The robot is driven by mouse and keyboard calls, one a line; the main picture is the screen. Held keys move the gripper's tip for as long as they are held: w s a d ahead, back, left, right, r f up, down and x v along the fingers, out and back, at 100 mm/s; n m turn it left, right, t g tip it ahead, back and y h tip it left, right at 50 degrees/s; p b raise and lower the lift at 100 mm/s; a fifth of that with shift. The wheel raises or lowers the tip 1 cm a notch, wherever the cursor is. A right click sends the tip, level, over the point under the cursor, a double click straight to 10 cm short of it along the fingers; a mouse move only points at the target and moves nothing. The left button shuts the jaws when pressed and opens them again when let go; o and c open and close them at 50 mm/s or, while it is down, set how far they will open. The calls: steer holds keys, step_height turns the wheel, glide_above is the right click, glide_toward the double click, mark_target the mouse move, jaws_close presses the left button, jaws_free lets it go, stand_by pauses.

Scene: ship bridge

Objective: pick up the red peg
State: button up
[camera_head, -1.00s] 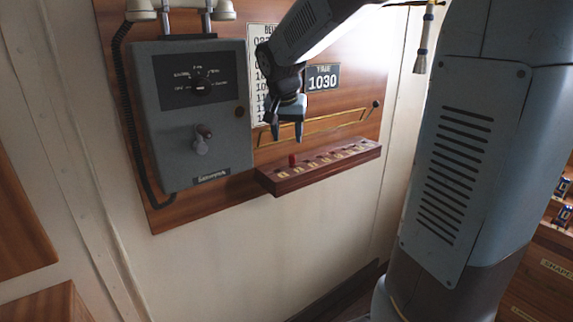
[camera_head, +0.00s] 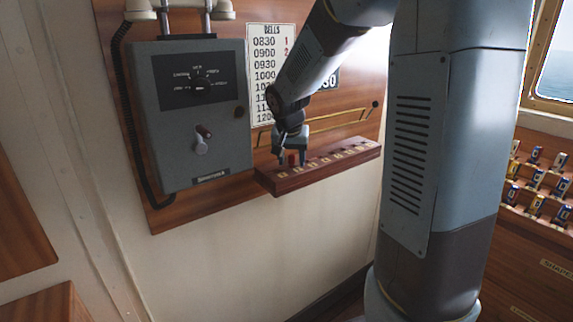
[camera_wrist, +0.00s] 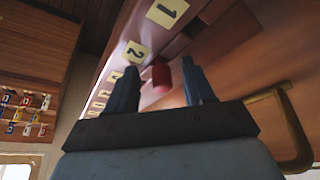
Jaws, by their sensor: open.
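The red peg (camera_head: 293,159) stands in the dark red wooden rack (camera_head: 318,166) on the wall board, near the rack's left end. My gripper (camera_head: 293,156) is over that end of the rack, with its fingers on either side of the peg. In the wrist view the red peg (camera_wrist: 161,76) lies between the two open fingers of my gripper (camera_wrist: 160,80). The visible part of the peg looks apart from both fingers. The wrist view also shows number labels 1 and 2 on the rack (camera_wrist: 118,38). The peg's lower end is hidden in the rack.
A grey telephone box (camera_head: 190,115) with a crank is just left of the rack. A brass rail (camera_head: 340,124) runs behind and above the rack, and a bells chart (camera_head: 268,60) hangs above. Shelves with several small coloured items (camera_head: 540,185) stand at the far right.

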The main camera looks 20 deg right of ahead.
jaws_close()
stand_by(0.4)
steer(key=shift+r, duration=0.1)
